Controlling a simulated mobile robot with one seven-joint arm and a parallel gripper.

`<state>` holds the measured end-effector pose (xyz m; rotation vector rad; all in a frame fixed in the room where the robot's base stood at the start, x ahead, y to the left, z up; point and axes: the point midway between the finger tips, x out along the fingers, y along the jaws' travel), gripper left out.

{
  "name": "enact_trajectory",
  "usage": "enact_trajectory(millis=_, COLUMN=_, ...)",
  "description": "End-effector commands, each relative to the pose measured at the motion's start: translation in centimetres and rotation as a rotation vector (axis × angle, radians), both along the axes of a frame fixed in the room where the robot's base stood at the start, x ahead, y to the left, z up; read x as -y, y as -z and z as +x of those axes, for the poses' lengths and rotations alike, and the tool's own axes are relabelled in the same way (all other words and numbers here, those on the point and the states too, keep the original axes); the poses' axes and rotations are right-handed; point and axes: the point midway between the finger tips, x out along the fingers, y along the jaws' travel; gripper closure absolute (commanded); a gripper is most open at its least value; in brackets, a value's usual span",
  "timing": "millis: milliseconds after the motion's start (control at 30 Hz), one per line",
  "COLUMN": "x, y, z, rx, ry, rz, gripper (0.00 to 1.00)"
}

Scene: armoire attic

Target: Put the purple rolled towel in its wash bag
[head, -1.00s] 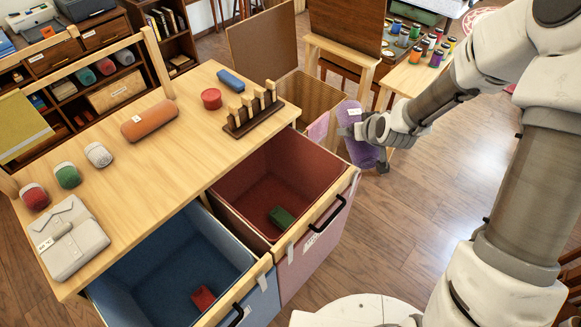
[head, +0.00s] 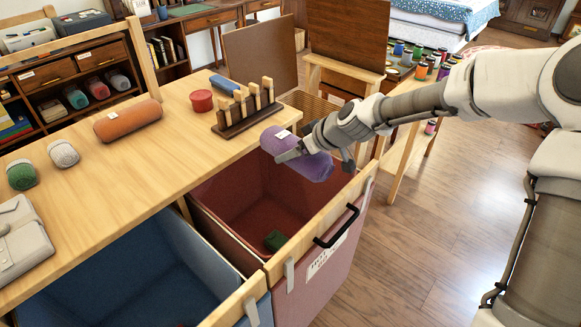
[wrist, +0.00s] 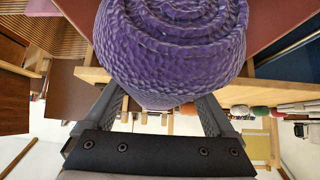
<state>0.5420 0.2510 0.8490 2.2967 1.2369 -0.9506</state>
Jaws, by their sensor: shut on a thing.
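The purple rolled towel (head: 297,152) with a small white label is held above the open red-lined bin (head: 228,190). My gripper (head: 318,160) is shut on the towel; in the wrist view the towel (wrist: 172,45) fills the space between the two fingers, its spiral end facing the camera. The red-lined bin has a black handle and a written white label on its pink front, and a small green item (head: 277,240) lies on its floor. I cannot tell which container is the wash bag.
A blue-lined bin (head: 150,262) stands open to the left. The wooden table (head: 120,170) behind holds an orange roll (head: 128,121), a red tin (head: 201,100), a pegged rack (head: 246,115) and smaller rolls. Paint jars (head: 430,62) stand at the right. Floor at the right is clear.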

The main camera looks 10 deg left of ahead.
Motion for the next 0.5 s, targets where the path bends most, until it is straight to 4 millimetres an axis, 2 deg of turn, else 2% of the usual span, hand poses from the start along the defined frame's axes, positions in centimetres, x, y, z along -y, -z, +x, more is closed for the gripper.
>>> enact_trajectory(millis=33, x=-0.4, y=0.5, z=0.0, rx=0.003, ry=-0.016, rz=0.001, gripper=0.75)
enact_trajectory(millis=333, x=-1.1, y=0.8, z=-0.1, rx=-0.001, ry=-0.053, rz=0.0, gripper=0.75)
enact_trajectory(millis=500, x=-1.1, y=2.4, z=-0.2, rx=-0.002, ry=-0.052, rz=0.0, gripper=0.75)
